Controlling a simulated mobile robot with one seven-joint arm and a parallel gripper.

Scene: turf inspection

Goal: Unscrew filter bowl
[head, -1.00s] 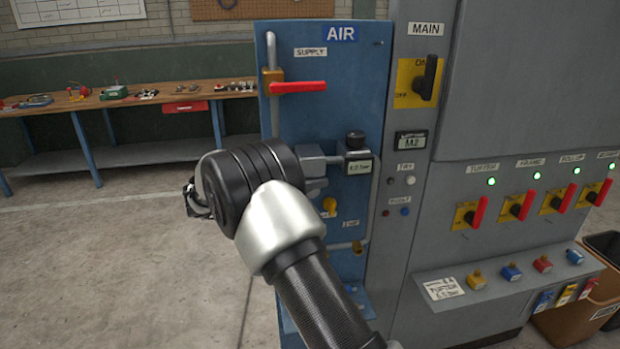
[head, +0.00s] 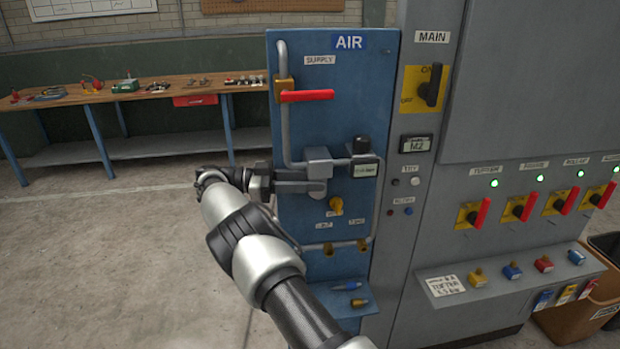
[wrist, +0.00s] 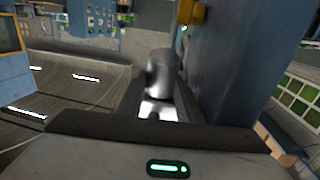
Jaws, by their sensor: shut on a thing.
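The blue AIR panel (head: 310,110) carries a grey filter unit (head: 319,158) on its pipe, below the red supply lever (head: 307,96). The filter bowl (head: 317,189) hangs under the grey head, partly covered by my fingers. My gripper (head: 308,182) reaches in from the left, level, and is shut on the bowl. In the wrist view a grey cylinder (wrist: 164,75) stands between my two dark fingers, with a bright patch below it. The head view does not show whether the bowl has turned.
A black-capped regulator (head: 361,148) with a display sits just right of the filter. A small blue ledge (head: 345,306) holds blue items. The grey MAIN cabinet (head: 425,190) stands right. Floor at left is clear.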

